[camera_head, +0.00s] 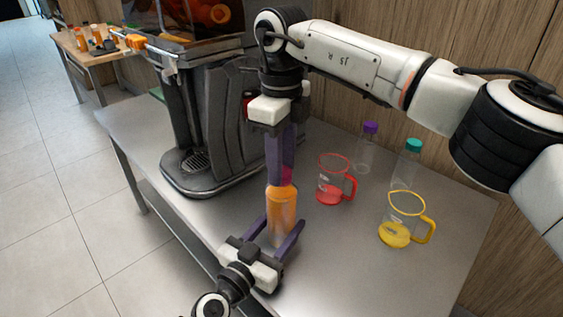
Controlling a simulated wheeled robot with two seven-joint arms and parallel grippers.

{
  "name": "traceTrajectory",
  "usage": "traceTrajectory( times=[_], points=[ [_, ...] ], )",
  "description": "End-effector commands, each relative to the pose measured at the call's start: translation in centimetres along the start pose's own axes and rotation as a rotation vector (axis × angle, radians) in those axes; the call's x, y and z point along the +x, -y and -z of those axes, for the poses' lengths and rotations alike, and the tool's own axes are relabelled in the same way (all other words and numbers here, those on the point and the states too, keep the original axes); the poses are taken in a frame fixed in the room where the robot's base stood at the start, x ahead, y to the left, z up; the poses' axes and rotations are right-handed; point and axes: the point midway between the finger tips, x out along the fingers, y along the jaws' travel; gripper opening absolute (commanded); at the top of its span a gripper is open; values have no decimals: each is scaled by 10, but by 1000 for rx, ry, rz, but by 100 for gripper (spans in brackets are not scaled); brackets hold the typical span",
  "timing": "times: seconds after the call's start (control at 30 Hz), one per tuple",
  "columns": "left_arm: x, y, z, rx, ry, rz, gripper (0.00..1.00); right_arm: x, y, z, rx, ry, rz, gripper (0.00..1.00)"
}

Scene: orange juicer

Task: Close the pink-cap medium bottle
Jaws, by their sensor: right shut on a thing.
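The medium bottle (281,215) stands upright near the front of the metal table, filled with orange juice. Its pink cap (287,175) is at the top of the bottle, partly hidden by purple fingers. My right gripper (282,172) points straight down from above and is shut on the pink cap. My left gripper (283,220) comes in low from the front, with one finger on each side of the bottle's body. I cannot tell whether these fingers press on the bottle.
A red-rimmed jug (335,190) and a yellow-rimmed jug (395,236) stand right of the bottle. Behind them are a purple-capped bottle (366,150) and a green-capped bottle (407,165). A large juicer (208,130) stands at the left. The table's front right is clear.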

Motion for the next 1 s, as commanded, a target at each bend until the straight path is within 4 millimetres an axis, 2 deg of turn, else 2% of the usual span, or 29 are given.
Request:
traceTrajectory(
  times=[0.1,0.23,0.4,0.43,0.53,0.83,1.0],
  points=[
    [0,0,0,0,0,0,0,0,0,0,261,0,0,3],
    [0,0,0,0,1,0,0,0,0,0,488,0,0,3],
    [0,0,0,0,1,0,0,0,0,0,498,1,-1,3],
    [0,0,0,0,1,0,0,0,0,0,498,1,-1,35],
    [0,0,0,0,1,0,0,0,0,0,497,0,-1,52],
    [0,0,0,0,1,0,0,-1,0,0,496,1,-1,52],
    [0,0,0,0,1,0,0,-17,0,-1,497,3,1,52]
  ],
)
